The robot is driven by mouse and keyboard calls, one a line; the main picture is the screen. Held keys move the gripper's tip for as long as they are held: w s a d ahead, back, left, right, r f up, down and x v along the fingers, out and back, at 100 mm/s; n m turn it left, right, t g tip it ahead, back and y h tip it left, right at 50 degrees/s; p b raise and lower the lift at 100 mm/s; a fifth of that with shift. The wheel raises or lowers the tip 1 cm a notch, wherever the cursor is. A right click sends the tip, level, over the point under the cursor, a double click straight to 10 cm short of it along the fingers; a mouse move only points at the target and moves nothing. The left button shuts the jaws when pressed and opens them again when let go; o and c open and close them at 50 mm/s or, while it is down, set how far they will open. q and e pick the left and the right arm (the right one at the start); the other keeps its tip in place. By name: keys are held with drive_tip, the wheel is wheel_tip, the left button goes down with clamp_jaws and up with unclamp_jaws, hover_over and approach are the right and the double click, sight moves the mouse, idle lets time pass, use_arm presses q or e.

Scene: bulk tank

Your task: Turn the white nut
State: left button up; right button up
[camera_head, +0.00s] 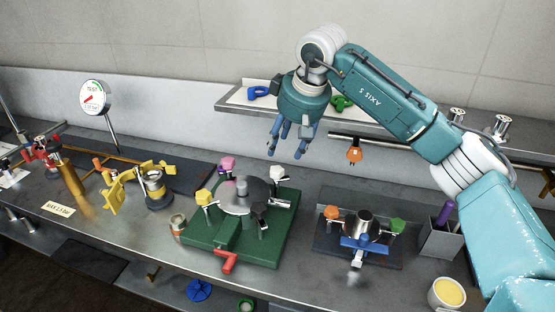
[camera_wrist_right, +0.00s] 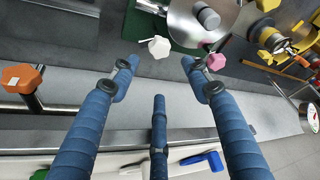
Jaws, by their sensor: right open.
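The white nut (camera_head: 278,173) is a knob at the back right of a round metal lid on a green base (camera_head: 272,244). It also shows in the right wrist view as a white lobed knob (camera_wrist_right: 159,47), just beyond the fingertips. A pink nut (camera_head: 227,163) sits at the back left of the lid, a yellow nut (camera_head: 203,197) at the left and a black nut (camera_head: 260,208) at the front. My right gripper (camera_head: 284,148) points down, above and behind the white nut. Its blue fingers (camera_wrist_right: 159,72) are spread, empty and apart from the nut. My left gripper is not in view.
A shelf (camera_head: 300,120) with blue and green parts runs behind my right gripper. A red handle (camera_head: 228,262) projects at the front. Yellow clamp parts (camera_head: 115,190) lie left.

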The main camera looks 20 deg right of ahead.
sight(276, 168)
drive_tip(key=b+x, duration=0.1)
drive_tip(key=x, duration=0.1)
drive_tip(key=b+x, duration=0.1)
drive_tip(key=x, duration=0.1)
drive_tip(key=s+b+x, duration=0.1)
drive_tip(key=x, duration=0.1)
drive_tip(key=shift+a+f+b, duration=0.1)
drive_tip(key=shift+a+b, duration=0.1)
drive_tip(key=shift+b, duration=0.15)
drive_tip(key=b+x, duration=0.1)
drive_tip(key=x, duration=0.2)
drive_tip(key=shift+w+d, duration=0.1)
drive_tip(key=shift+w, duration=0.1)
drive_tip(key=shift+w+f+b, duration=0.25)
drive_tip(key=shift+f+b, duration=0.1)
drive_tip(key=shift+b, duration=0.05)
drive_tip(key=shift+c, duration=0.2)
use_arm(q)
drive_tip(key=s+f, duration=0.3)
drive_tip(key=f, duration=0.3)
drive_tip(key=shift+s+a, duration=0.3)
use_arm(e)
drive_tip(key=shift+r, duration=0.1)
drive_tip(key=c, duration=1)
